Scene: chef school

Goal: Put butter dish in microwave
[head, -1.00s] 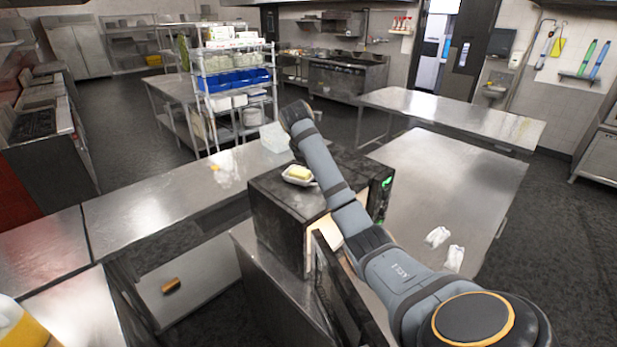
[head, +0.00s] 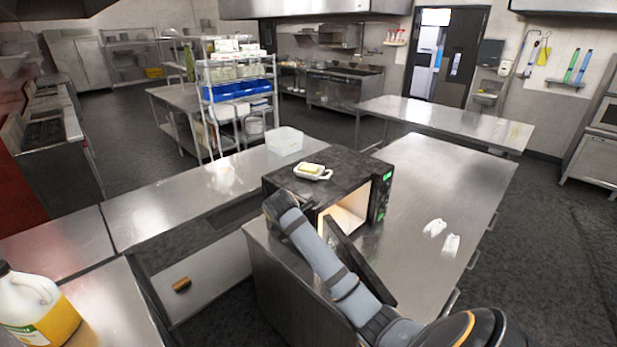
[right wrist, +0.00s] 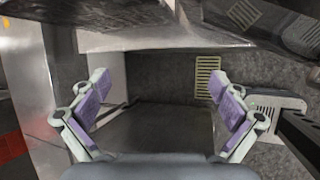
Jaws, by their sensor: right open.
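The butter dish (head: 321,177), a small white dish with yellow butter on it, sits on top of the black microwave (head: 285,186). The microwave's door (head: 361,262) stands open and its inside (head: 345,212) is lit. My right arm comes in from the lower right and crosses in front of the microwave and its door; its gripper is hidden in the head view. The right wrist view shows my right gripper (right wrist: 159,84) open, with nothing between its purple-padded fingers, pointing down toward the floor area. My left gripper is not in view.
The microwave stands on a steel counter (head: 430,190) with two crumpled white items (head: 443,236) to its right. A clear container (head: 285,141) stands behind it. A brown block (head: 182,285) lies on a lower shelf.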

